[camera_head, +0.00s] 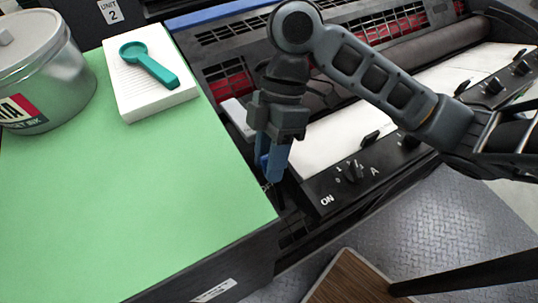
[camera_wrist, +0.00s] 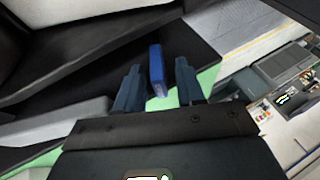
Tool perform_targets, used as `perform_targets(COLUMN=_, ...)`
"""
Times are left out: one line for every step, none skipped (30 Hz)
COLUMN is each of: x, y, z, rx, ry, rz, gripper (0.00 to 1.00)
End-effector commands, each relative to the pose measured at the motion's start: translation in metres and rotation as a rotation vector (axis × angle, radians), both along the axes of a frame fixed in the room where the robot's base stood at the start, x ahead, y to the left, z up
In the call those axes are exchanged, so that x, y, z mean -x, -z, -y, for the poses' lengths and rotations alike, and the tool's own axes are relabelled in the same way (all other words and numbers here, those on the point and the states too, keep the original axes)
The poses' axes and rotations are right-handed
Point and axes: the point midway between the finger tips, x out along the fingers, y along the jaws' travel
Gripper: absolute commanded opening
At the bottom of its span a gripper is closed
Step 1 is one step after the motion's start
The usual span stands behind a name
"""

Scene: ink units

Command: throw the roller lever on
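The roller lever appears as a blue handle (camera_wrist: 157,68) in the wrist view, between my two finger tips. Some blue (camera_head: 276,163) also shows below my gripper in the head view, beside the green-topped table. My gripper (camera_wrist: 159,84) is open, with a finger on each side of the handle and a visible gap to both. In the head view my gripper (camera_head: 271,158) points down at the machine's near left corner, and it hides much of the lever. The ON label (camera_head: 327,200) is on the black panel just right of it.
The green tabletop (camera_head: 130,215) lies close on the left, with a metal ink can (camera_head: 45,70), a white pad (camera_head: 155,95) and a teal tool (camera_head: 150,62). Black knobs (camera_head: 352,172) line the panel at right. A metal tread floor (camera_head: 440,230) is in front.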

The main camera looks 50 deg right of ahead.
Motion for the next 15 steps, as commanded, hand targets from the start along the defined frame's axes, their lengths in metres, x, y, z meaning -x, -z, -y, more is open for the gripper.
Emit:
perform_targets(x=0.0003, y=0.0011, z=-0.0009, rx=-0.001, ry=0.000, rz=0.000, gripper=0.38)
perform_targets(x=0.0003, y=0.0015, z=-0.0010, rx=-0.001, ry=0.000, rz=0.000, gripper=0.38)
perform_targets(x=0.0004, y=0.0017, z=-0.0010, rx=0.000, ry=0.000, rz=0.000, gripper=0.38)
perform_targets(x=0.0004, y=0.0018, z=-0.0011, rx=0.000, ry=0.000, rz=0.000, gripper=0.38)
perform_targets(x=0.0004, y=0.0017, z=-0.0010, rx=0.000, ry=0.000, rz=0.000, gripper=0.38)
perform_targets(x=0.0004, y=0.0017, z=-0.0010, rx=0.000, ry=0.000, rz=0.000, gripper=0.38)
perform_targets(x=0.0004, y=0.0017, z=-0.0010, rx=0.000, ry=0.000, rz=0.000, gripper=0.38)
perform_targets(x=0.0003, y=0.0016, z=-0.0009, rx=0.000, ry=0.000, rz=0.000, gripper=0.38)
perform_targets(x=0.0003, y=0.0016, z=-0.0009, rx=0.000, ry=0.000, rz=0.001, gripper=0.34)
perform_targets(x=0.0003, y=0.0015, z=-0.0009, rx=0.000, ry=0.000, rz=0.001, gripper=0.32)
perform_targets(x=0.0003, y=0.0015, z=-0.0009, rx=0.000, ry=0.000, rz=0.001, gripper=0.29)
perform_targets(x=0.0003, y=0.0015, z=-0.0009, rx=0.000, ry=0.000, rz=0.001, gripper=0.25)
perform_targets(x=0.0003, y=0.0015, z=-0.0009, rx=0.000, ry=0.000, rz=0.001, gripper=0.22)
perform_targets(x=0.0003, y=0.0014, z=-0.0009, rx=0.000, ry=0.000, rz=0.001, gripper=0.19)
perform_targets(x=0.0003, y=0.0014, z=-0.0009, rx=0.000, ry=0.000, rz=0.001, gripper=0.15)
